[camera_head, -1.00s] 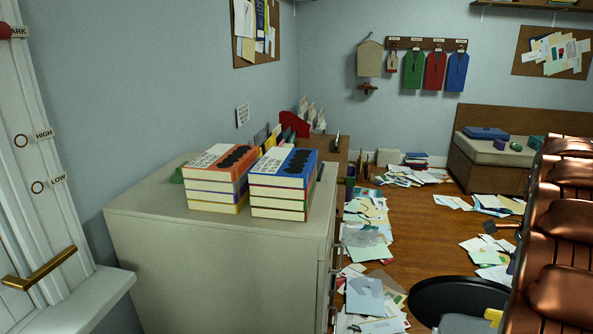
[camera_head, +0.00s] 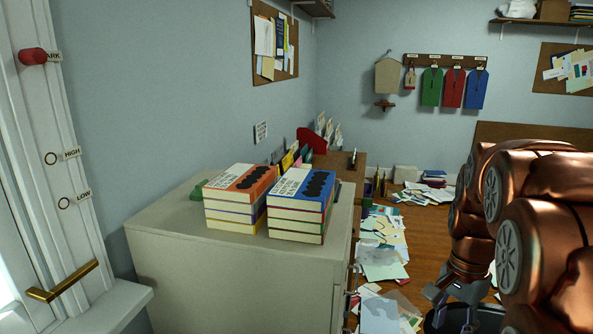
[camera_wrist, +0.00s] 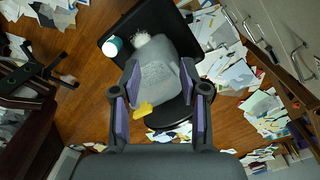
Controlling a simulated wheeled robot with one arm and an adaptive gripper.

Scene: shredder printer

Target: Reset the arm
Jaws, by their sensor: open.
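My copper-coloured arm fills the right side of the head view. My gripper (camera_head: 455,292) hangs at its lower end and points down. In the wrist view my gripper (camera_wrist: 160,72) is open, with purple pads on both fingers and nothing held between them. A grey object (camera_wrist: 158,75) with a yellow piece (camera_wrist: 144,108) at its edge lies below, seen between the fingers. The fingers look apart from it, though the height is hard to judge.
A grey cabinet (camera_head: 240,262) carries stacks of orange-topped books (camera_head: 238,202) and blue-topped books (camera_head: 300,205). Loose papers (camera_head: 382,262) cover the wooden floor beside it. A black round-rimmed thing (camera_head: 487,318) stands below my gripper.

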